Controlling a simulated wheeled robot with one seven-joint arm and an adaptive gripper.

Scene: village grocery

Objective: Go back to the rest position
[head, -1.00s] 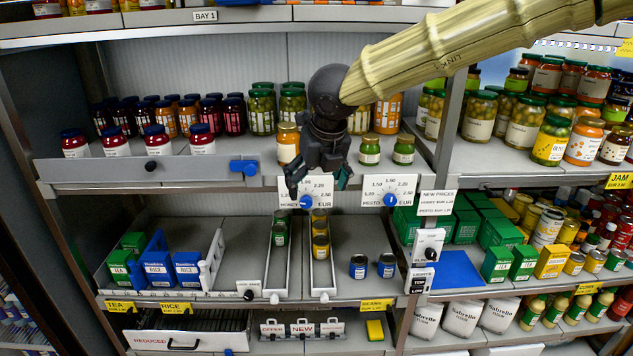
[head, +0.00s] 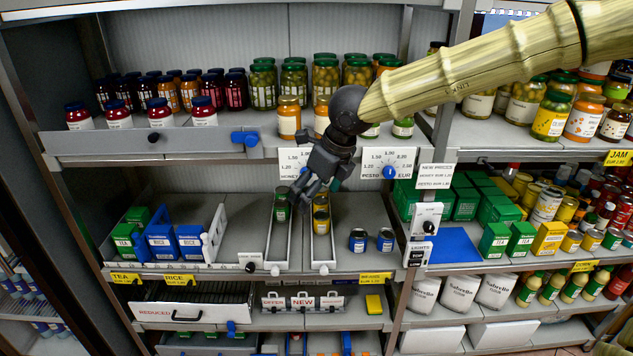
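My gripper (head: 304,194) is dark grey and hangs from a tan, ribbed arm that comes in from the upper right. It points down and to the left, in front of the honey dial panel (head: 294,163) and above the can lanes. Its fingers look apart, with nothing visible between them. They overlap the view of a green can (head: 281,206) and the yellow-labelled cans (head: 321,222); I cannot tell how close they are. The pesto dial panel (head: 388,163) is just right of the gripper, and its blue knob shows.
Jars crowd the upper shelf (head: 100,141). Two small blue cans (head: 371,240) stand right of the lanes. A metal upright and switch panel (head: 424,221) separate the right-hand bay. Bare shelf lies around the small cans.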

